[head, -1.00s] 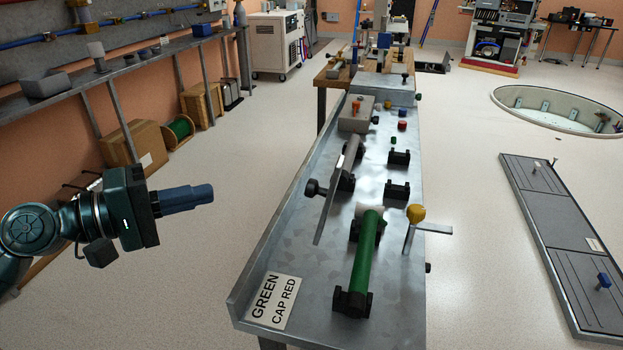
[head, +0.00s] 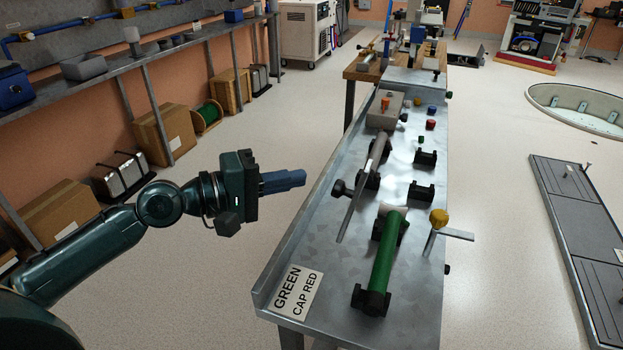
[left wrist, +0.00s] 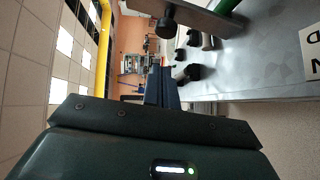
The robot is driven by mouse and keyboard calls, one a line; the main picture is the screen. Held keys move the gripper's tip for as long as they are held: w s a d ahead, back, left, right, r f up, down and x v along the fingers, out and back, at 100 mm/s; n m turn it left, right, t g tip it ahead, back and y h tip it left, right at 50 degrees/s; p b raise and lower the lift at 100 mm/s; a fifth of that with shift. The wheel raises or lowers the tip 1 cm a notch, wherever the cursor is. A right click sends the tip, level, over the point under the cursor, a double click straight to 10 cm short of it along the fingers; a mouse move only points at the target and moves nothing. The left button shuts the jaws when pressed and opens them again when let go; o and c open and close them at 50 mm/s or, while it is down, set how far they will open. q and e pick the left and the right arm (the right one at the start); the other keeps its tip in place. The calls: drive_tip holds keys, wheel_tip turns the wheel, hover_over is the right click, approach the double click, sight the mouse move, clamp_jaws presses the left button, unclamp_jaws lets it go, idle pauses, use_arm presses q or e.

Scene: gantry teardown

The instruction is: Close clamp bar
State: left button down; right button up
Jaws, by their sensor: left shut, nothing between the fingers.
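The clamp bar (head: 361,192) is a long grey bar on the metal bench, raised at a slant, with a black knob (head: 340,188) on its left side. A green tube (head: 386,258) lies in black cradles to the right of the bar's near end. My left gripper (head: 303,178) is shut and empty, left of the bar and knob and apart from them, near the bench's left edge. In the left wrist view its blue fingers (left wrist: 162,88) are together, with the bar (left wrist: 205,18) and knob (left wrist: 166,28) above them. My right gripper is not in view.
A yellow knob (head: 438,218) with a grey lever stands on the right bench edge. Empty black cradles (head: 422,191) sit beyond the tube. The floor left of the bench (head: 210,300) is clear.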

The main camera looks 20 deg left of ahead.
use_arm(q)
drive_tip(key=d, duration=0.1)
drive_tip(key=d+p, duration=0.1)
drive_tip(key=d, duration=0.2)
drive_tip(key=shift+f, duration=0.3)
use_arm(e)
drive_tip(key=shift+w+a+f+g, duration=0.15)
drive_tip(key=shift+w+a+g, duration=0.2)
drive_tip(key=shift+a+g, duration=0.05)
use_arm(q)
drive_tip(key=shift+p, duration=0.35)
